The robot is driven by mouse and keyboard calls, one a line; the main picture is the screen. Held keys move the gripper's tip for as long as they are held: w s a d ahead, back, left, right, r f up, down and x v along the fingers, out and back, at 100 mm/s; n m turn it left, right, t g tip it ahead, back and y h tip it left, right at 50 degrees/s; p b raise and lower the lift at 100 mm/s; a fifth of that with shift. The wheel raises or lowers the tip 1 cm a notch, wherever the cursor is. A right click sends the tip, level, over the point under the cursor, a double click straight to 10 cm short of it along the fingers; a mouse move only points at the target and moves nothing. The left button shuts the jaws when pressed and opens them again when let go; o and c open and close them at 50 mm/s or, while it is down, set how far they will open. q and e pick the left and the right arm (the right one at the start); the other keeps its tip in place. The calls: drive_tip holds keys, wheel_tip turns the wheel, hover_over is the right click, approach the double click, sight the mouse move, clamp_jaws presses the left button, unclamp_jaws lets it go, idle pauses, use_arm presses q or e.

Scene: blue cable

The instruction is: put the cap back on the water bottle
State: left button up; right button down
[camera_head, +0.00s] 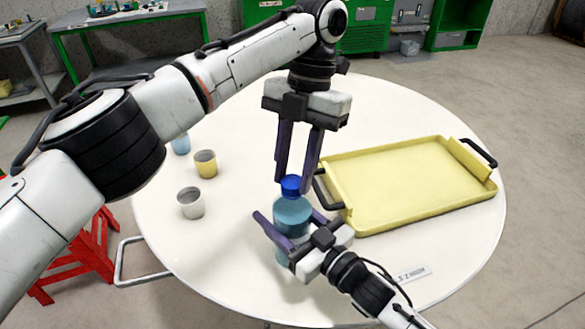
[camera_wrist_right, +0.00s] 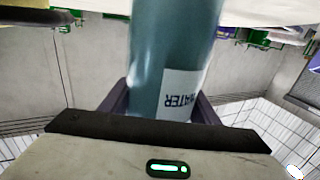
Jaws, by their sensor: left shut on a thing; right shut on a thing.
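The teal water bottle (camera_head: 292,215) stands upright near the front middle of the round table. It also shows in the right wrist view (camera_wrist_right: 175,50), with a white WATER label. The blue cap (camera_head: 291,184) is at the top of the bottle's neck; whether it is seated or just above is not clear. My left gripper (camera_head: 291,188) comes down from above and is shut on the cap, one finger at each side. My right gripper (camera_head: 287,217) reaches in from the front right and is shut on the bottle's body. Its fingers flank the bottle in the right wrist view (camera_wrist_right: 160,105).
A yellow tray (camera_head: 405,190) with black handles lies on the right of the white table (camera_head: 230,255). A yellow cup (camera_head: 205,164), a grey cup (camera_head: 190,203) and a blue cup (camera_head: 181,144) stand at the left. A small label card (camera_head: 412,274) lies at the front right.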

use_arm(q)
drive_tip(key=shift+m, duration=0.3)
drive_tip(key=o, duration=1)
drive_tip(key=shift+r, duration=0.1)
drive_tip(key=shift+r, duration=2.2)
drive_tip(key=shift+c, duration=0.4)
